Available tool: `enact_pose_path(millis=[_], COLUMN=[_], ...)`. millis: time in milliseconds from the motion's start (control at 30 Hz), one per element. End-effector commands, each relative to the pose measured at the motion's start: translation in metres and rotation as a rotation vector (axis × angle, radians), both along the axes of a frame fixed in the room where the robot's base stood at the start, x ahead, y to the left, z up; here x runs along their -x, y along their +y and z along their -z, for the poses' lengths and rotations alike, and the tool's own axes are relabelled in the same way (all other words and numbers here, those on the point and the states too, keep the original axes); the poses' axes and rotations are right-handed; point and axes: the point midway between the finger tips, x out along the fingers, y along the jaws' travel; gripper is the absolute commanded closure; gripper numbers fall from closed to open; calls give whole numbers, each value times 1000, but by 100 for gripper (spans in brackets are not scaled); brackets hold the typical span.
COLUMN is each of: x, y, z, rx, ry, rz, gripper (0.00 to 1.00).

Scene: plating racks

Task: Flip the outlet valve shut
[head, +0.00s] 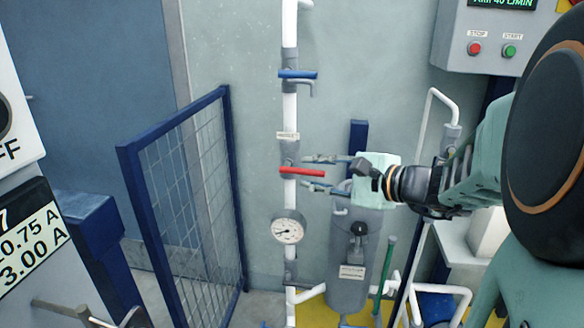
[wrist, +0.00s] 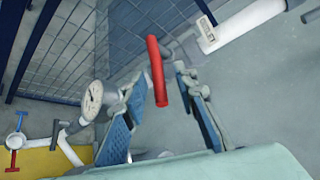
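A red lever handle (head: 302,171) sits on the white vertical pipe (head: 290,115), just below a small label (head: 288,135) too small to read. The lever lies about level, across the pipe, its free end pointing right. My gripper (head: 312,173) comes in from the right, one finger above the lever and one below. In the wrist view the red lever (wrist: 157,72) reaches between the two blue-padded fingers of my gripper (wrist: 163,85). Gaps show on both sides, so my gripper is open and not clamped. Contact cannot be told.
A blue-handled valve (head: 298,74) is higher on the pipe, and a pressure gauge (head: 288,231) is below. A grey canister (head: 350,255) stands under my gripper. A blue mesh panel (head: 190,190) stands left, and a control box (head: 490,40) hangs upper right.

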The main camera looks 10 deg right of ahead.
Motion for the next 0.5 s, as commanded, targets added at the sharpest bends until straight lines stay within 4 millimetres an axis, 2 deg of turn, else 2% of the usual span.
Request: enact_pose_path(millis=[300,500], x=[2,24], y=[-3,-20], z=[-1,-9], rx=[-1,0], ry=[0,-2], rz=[2,5], gripper=[72,72])
